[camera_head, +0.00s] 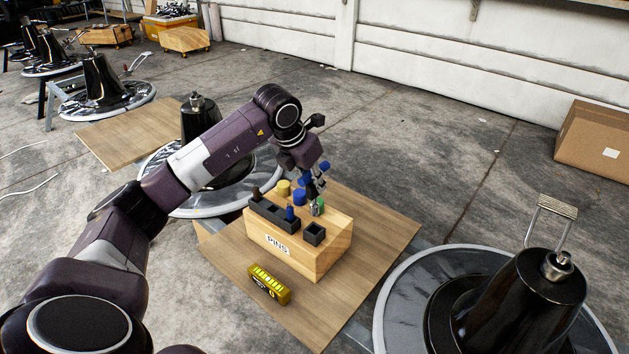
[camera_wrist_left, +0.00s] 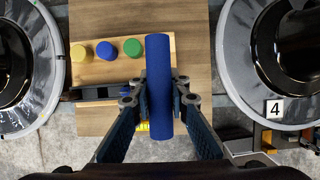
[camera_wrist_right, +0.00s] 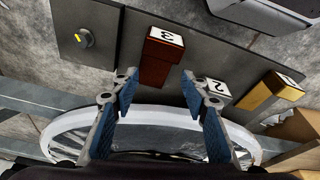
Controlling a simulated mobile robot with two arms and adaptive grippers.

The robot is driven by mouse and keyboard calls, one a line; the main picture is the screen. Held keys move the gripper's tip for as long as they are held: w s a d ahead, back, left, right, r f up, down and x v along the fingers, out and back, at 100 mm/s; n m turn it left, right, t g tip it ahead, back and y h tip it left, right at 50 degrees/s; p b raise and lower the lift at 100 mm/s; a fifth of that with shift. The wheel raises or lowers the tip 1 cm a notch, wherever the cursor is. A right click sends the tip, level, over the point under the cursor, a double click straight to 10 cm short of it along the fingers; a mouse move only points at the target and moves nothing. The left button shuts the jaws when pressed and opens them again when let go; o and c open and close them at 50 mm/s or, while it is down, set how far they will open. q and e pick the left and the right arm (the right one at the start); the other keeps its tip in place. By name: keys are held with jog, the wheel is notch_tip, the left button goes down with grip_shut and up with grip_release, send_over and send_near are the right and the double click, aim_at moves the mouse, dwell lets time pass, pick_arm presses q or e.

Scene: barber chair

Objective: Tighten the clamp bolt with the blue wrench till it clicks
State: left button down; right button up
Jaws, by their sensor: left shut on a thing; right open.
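My left gripper (camera_head: 317,188) is shut on a blue cylindrical handle (camera_wrist_left: 160,80), above the wooden block marked PINS. The handle fills the space between the fingers in the left wrist view; I take it for the blue wrench's, but its working end is hidden. A metal fitting (camera_head: 557,262) tops the black chair stump at the right; I cannot tell whether it is the clamp bolt. My right gripper (camera_wrist_right: 157,92) is open and empty, seen only in the right wrist view, near a red block marked 3 (camera_wrist_right: 160,57).
The PINS block (camera_head: 330,258) carries yellow, blue and green caps and black holders. A yellow case (camera_head: 268,285) lies before it on the board (camera_head: 225,275). Chair bases flank the board. In the right wrist view, a dark panel (camera_wrist_right: 85,75) has a knob (camera_wrist_right: 84,39) and numbered blocks.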

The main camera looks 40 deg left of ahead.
aim_at(315, 204)
pick_arm(q)
jog(key=shift+f+b, duration=0.3)
jog(key=shift+f, duration=0.25)
pick_arm(e)
jog(key=shift+w+d+r, duration=0.1)
jog(key=shift+r, duration=1.1)
pick_arm(q)
jog(key=shift+f+b, duration=0.35)
jog(key=shift+f, duration=0.2)
pick_arm(e)
jog(key=shift+v, duration=1.1)
pick_arm(q)
jog(key=shift+f+b, duration=0.3)
jog(key=shift+f, duration=0.2)
jog(key=shift+f+b, duration=0.4)
jog(key=shift+f, duration=0.65)
pick_arm(e)
jog(key=v, duration=0.4)
jog(key=shift+d+r, duration=0.1)
jog(key=shift+r+t, duration=0.3)
jog(key=shift+r, duration=0.05)
pick_arm(q)
jog(key=shift+f, duration=0.15)
pick_arm(e)
jog(key=shift+f, duration=0.15)
pick_arm(q)
jog(key=shift+f+b, duration=0.55)
jog(key=shift+f, duration=0.25)
pick_arm(e)
jog(key=shift+f, duration=0.5)
